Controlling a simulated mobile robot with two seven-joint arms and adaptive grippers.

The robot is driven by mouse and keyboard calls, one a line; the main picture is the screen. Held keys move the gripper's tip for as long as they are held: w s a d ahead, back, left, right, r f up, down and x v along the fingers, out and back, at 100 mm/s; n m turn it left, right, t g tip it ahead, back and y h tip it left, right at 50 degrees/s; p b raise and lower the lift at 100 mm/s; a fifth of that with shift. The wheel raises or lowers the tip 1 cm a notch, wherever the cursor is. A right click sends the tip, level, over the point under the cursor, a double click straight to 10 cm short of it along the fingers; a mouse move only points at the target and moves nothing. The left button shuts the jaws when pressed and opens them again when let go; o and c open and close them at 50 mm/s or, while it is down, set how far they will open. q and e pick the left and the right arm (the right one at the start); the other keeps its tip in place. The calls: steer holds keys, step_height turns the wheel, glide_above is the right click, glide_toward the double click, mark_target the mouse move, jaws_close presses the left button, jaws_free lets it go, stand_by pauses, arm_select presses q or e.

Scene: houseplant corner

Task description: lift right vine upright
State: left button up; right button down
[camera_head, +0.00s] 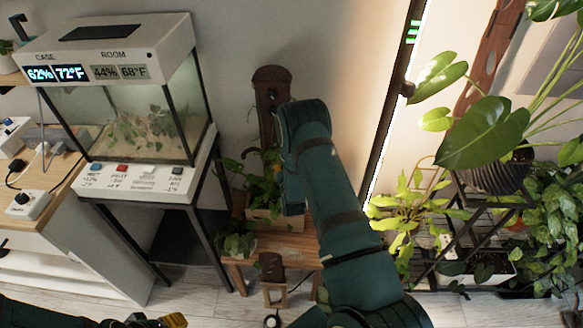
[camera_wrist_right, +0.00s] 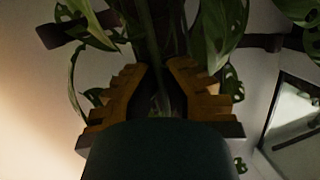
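A leafy potted vine (camera_head: 268,185) stands on a wooden stool in front of a brown support post (camera_head: 270,85). Some of its leaves hang down at the left; its right side is hidden behind my right arm. In the right wrist view, my right gripper (camera_wrist_right: 160,68) has its yellow fingers on either side of a green stem (camera_wrist_right: 154,45), with holed leaves (camera_wrist_right: 222,35) around it. I cannot tell whether the fingers press on the stem. The head view hides this gripper behind its arm. My left gripper (camera_head: 170,321) shows only partly at the bottom edge, away from the plant.
A glass case (camera_head: 150,115) on a black stand is left of the plant. A small brown pot (camera_head: 271,266) stands in front of the wooden stool (camera_head: 290,245). A dark rack (camera_head: 470,215) with large-leaved plants fills the right. Pale floor shows at the front.

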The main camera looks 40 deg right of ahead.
steer(key=shift+w+a, duration=0.2)
steer(key=shift+a, duration=0.15)
steer(key=shift+f+g, duration=0.1)
steer(key=shift+g, duration=0.2)
steer(key=c, duration=1.1)
jaws_free()
steer(key=shift+o, duration=0.2)
steer(key=v, duration=1.2)
